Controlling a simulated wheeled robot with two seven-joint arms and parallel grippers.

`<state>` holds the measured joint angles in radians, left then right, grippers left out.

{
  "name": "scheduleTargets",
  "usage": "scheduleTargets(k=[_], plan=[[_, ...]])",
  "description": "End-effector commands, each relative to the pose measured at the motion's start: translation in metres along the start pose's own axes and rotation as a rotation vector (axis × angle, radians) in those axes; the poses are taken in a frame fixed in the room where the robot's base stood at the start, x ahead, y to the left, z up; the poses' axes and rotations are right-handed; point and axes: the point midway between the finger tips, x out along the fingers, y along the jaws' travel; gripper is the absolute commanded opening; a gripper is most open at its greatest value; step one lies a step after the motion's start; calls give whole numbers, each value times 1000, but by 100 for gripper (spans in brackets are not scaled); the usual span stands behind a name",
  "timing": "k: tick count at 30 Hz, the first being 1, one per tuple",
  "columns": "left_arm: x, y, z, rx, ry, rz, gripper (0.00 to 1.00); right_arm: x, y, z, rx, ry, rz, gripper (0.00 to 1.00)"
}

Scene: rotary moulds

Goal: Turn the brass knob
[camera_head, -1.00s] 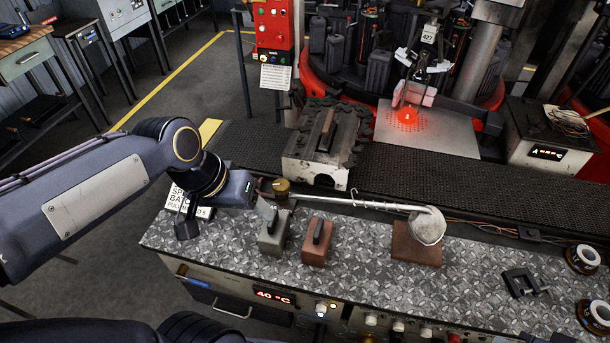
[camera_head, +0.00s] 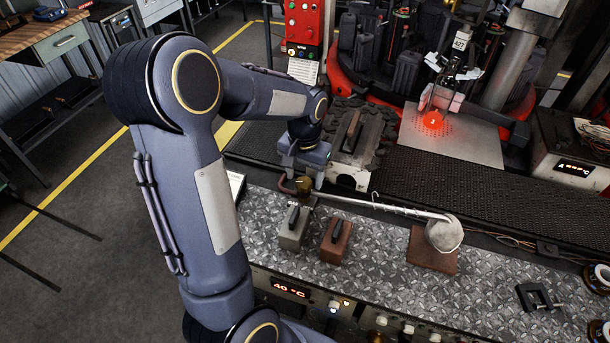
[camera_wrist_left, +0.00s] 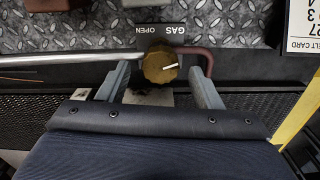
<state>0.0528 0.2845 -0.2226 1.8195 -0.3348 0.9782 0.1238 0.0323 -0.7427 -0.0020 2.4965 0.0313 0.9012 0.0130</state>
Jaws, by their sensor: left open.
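The brass knob (camera_head: 303,184) is on the back edge of the patterned metal bench, at the left end of a thin pipe. In the left wrist view the knob (camera_wrist_left: 160,64) is round, with a white pointer mark toward the right. Upside-down labels "GAS" and "OPEN" lie beside it. My left gripper (camera_head: 302,176) is open at the knob. In the wrist view its fingers (camera_wrist_left: 159,78) stand to the left and right of the knob, with visible gaps; I cannot tell how deep they reach. My right gripper is not in view.
A grey block (camera_head: 291,237) and a reddish block (camera_head: 334,250), both with dark handles, stand just in front of the knob. A ladle (camera_head: 444,233) lies to the right on a brown plate. A mould (camera_head: 349,165) stands behind. The bench front shows 40 °C.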

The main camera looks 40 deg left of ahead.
Motion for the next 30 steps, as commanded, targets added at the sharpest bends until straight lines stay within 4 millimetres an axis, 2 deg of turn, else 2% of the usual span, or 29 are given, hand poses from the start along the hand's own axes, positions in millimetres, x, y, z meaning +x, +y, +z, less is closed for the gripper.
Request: scheduleTargets(k=[4, 12, 22, 30], plan=[[9, 0, 0, -1, 0, 0, 59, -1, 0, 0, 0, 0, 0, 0], [11, 0, 0, -1, 2, 1, 58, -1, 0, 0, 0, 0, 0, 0], [10, 0, 0, -1, 2, 1, 15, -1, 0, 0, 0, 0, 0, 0], [10, 0, 0, -31, 2, 1, 14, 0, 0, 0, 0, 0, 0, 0]])
